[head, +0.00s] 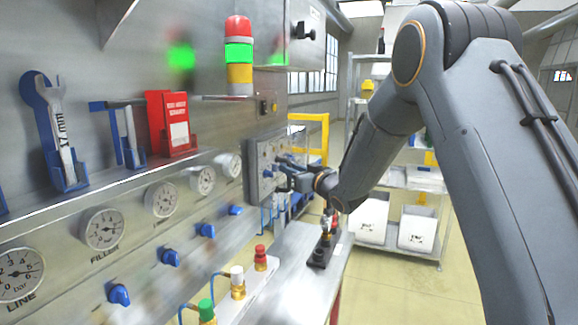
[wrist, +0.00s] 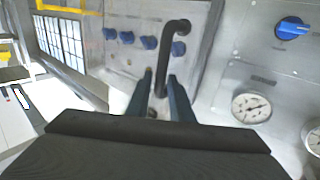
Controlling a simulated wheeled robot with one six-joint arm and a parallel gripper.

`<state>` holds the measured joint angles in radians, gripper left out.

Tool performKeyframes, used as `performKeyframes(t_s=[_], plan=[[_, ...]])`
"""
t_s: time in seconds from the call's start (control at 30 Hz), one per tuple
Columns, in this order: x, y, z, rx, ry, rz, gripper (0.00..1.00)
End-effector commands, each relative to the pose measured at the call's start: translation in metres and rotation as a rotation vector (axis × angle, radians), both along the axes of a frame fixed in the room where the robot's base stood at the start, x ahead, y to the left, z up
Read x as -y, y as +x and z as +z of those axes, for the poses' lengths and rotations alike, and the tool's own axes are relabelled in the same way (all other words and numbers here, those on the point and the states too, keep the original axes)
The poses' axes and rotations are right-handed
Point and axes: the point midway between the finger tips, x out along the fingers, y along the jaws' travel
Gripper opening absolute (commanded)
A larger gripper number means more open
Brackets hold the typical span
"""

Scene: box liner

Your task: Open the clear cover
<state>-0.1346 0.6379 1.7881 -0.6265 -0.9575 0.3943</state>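The clear cover (wrist: 135,20) is hard to make out against the grey control panel that it fronts; it looks closed. A black bar handle (wrist: 163,60) stands on it, upright in the wrist view. Several blue knobs (wrist: 150,42) show around the handle. My gripper (wrist: 162,92) is open, with one finger on each side of the handle's lower part; I cannot tell if they touch it. In the head view my gripper (head: 284,181) is at the panel box (head: 262,172), and my wrist hides part of it.
Gauges (head: 103,229) and blue valve knobs (head: 170,257) line the wall at left. A bench (head: 285,260) below my wrist carries a black holder (head: 321,252) and coloured fittings (head: 237,282). A yellow frame (head: 318,135) and shelves (head: 405,178) stand behind.

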Motion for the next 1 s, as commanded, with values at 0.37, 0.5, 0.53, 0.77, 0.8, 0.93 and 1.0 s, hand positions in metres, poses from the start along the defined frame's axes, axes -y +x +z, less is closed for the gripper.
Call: performKeyframes(t_s=[0.37, 0.5, 0.53, 0.77, 0.8, 0.93, 1.0], plan=[[-0.0064, 0.0091, -0.0003, -0.001, 0.001, -0.001, 0.20], [-0.0064, 0.0090, -0.0003, -0.001, 0.001, -0.001, 0.07], [-0.0064, 0.0090, -0.0003, -0.001, 0.001, -0.001, 0.01], [-0.0062, 0.0088, -0.0002, 0.000, 0.000, -0.001, 0.00], [-0.0063, 0.0088, -0.0002, 0.000, 0.000, 0.001, 0.00], [-0.0073, 0.0074, -0.0003, -0.001, 0.001, 0.018, 0.00], [-0.0088, 0.0058, -0.0006, 0.000, 0.000, 0.040, 0.00]])
